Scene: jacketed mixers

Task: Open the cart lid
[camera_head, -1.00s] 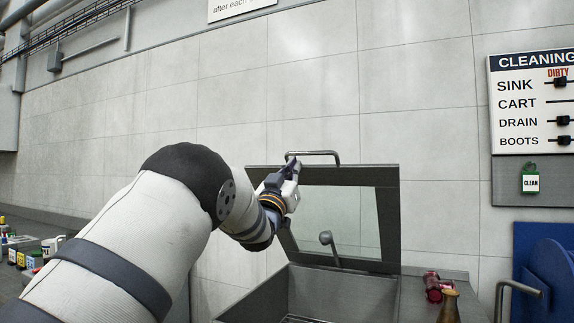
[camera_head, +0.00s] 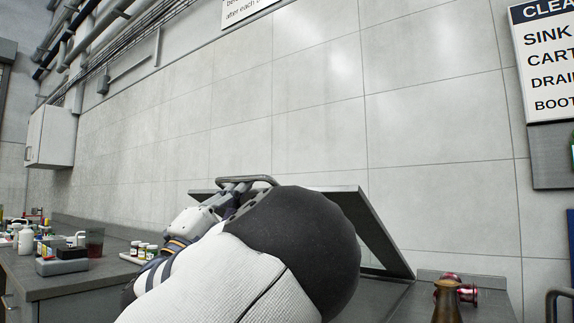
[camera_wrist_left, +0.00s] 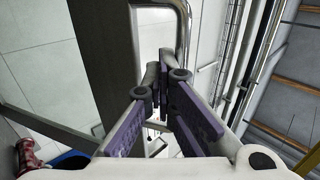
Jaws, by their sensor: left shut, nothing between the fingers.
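The grey framed cart lid (camera_head: 345,197) stands raised and slanted in the head view, with my left arm covering much of it. Its bar handle (camera_head: 247,180) is on the top edge. My left gripper (camera_head: 228,196) is at the handle, partly hidden behind my arm's dark joint. In the left wrist view, the purple-padded fingers of the gripper (camera_wrist_left: 160,72) are shut with nothing between them. The handle (camera_wrist_left: 185,25) runs just beyond the fingertips, and the dark lid frame (camera_wrist_left: 98,60) is to their left. Whether the fingers touch the handle I cannot tell. My right gripper is not in view.
A brown bottle (camera_head: 447,302) and a red item (camera_head: 467,291) stand on the worktop right of the lid. A counter (camera_head: 90,283) at left holds several small bottles and jars. A tiled wall (camera_head: 300,110) rises behind, with a cleaning sign (camera_head: 550,65) at right.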

